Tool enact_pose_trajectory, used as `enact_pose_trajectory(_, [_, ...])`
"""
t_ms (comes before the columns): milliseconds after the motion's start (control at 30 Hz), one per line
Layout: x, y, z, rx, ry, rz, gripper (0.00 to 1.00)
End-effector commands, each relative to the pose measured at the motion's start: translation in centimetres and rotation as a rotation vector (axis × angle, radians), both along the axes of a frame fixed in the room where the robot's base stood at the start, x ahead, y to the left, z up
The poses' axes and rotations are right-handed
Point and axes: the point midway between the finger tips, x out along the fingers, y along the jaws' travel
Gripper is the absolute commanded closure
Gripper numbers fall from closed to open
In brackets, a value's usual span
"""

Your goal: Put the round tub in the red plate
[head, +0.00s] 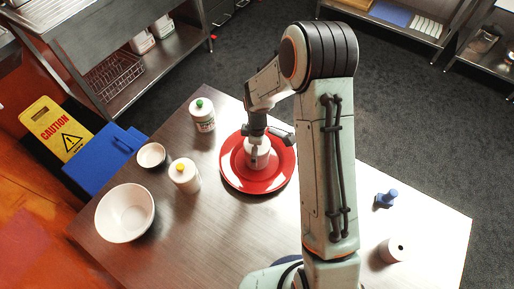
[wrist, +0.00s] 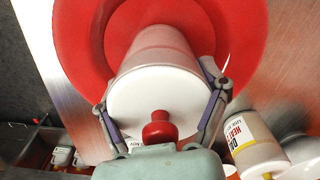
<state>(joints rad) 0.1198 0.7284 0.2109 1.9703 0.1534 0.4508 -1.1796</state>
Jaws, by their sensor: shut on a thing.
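The red plate (head: 236,180) lies on the table near its far edge. The round white tub (head: 259,160) is over the plate, inside its rim as seen from above. In the wrist view the tub (wrist: 150,88) shows a white round end toward me, with the red plate (wrist: 245,30) behind it. My gripper (head: 262,140) is shut on the tub, with one finger on each side of it. I cannot tell whether the tub touches the plate.
A blue object (head: 387,198) and a white cylinder (head: 392,250) stand at right.

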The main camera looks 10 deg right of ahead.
Motion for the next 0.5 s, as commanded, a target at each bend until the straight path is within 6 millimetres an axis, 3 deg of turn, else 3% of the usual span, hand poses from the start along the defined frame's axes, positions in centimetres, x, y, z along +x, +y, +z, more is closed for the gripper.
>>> enact_pose_trajectory(233, [0.01,-0.02,-0.27,0.000,-0.001,0.000,0.66])
enact_pose_trajectory(267, [0.00,-0.02,-0.28,0.000,-0.001,0.000,0.19])
enact_pose_trajectory(300, [0.01,-0.03,-0.26,0.000,-0.001,0.000,0.07])
enact_pose_trajectory(333, [0.01,-0.03,-0.26,0.000,-0.001,0.000,0.00])
enact_pose_trajectory(500, [0.00,-0.02,-0.25,0.000,0.000,0.000,0.00])
